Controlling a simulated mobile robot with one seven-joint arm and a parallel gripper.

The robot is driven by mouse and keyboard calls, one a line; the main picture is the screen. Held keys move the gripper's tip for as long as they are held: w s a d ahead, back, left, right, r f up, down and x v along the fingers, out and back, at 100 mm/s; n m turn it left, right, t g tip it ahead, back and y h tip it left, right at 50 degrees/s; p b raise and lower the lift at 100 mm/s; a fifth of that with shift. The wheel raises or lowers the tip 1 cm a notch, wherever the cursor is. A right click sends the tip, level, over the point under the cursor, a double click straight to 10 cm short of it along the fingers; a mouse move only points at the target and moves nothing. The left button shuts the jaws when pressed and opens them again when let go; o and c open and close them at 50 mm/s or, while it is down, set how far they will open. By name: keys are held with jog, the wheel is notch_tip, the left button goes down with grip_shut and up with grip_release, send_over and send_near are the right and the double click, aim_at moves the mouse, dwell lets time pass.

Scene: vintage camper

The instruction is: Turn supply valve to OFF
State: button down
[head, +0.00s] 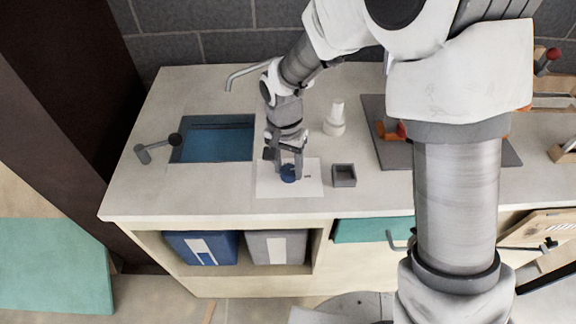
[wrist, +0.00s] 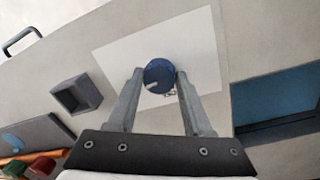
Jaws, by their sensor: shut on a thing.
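The supply valve is a round dark blue knob (head: 289,173) on a white plate (head: 313,186) that lies on the countertop. In the wrist view the knob (wrist: 160,75) has a pale pointer mark toward its lower left edge. My gripper (head: 289,176) reaches down over the plate and is shut on the knob. In the wrist view my gripper (wrist: 157,77) has one finger on each side of the knob. Small marking on the plate, right of the knob in the head view, is too small to read.
A blue sink basin (head: 212,140) lies left of the plate, with a grey lever (head: 158,148) beside it. A small grey open box (head: 343,175) is close on the right. A white bottle (head: 334,119) stands behind. A grey board (head: 395,154) is farther right.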

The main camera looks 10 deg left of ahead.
jog(key=n, duration=1.2)
jog(key=shift+d+r+n+t, duration=0.1)
jog(key=shift+n+t, duration=0.2)
jog(key=shift+n+p, duration=0.6)
jog(key=shift+n, duration=1.2)
jog(key=shift+c, duration=1.6)
grip_release()
